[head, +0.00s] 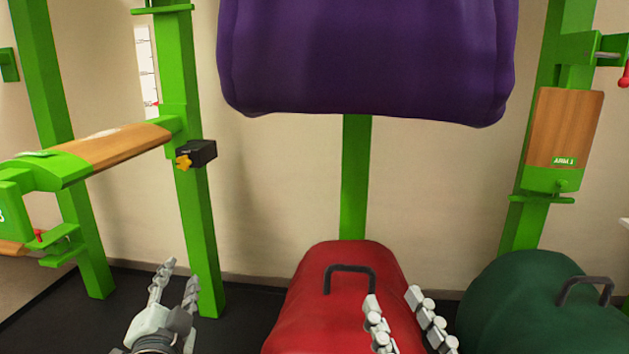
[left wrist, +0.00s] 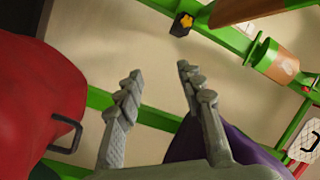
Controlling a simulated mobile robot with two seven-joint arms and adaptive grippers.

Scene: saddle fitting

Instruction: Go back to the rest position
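My left gripper (head: 175,283) is low at the left of the head view, fingers apart and pointing up, with nothing between them. In the left wrist view its fingers (left wrist: 157,75) are also spread and empty. My right gripper (head: 392,299) is at the bottom of the head view, in front of the red saddle. Its fingers are apart with nothing visibly held.
A red saddle (head: 310,300) with a dark handle and a green saddle (head: 530,300) are low in front. A purple saddle (head: 365,55) hangs above. Green posts (head: 190,200) carry a wooden arm (head: 125,145) at left and a wooden panel (head: 565,125) at right.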

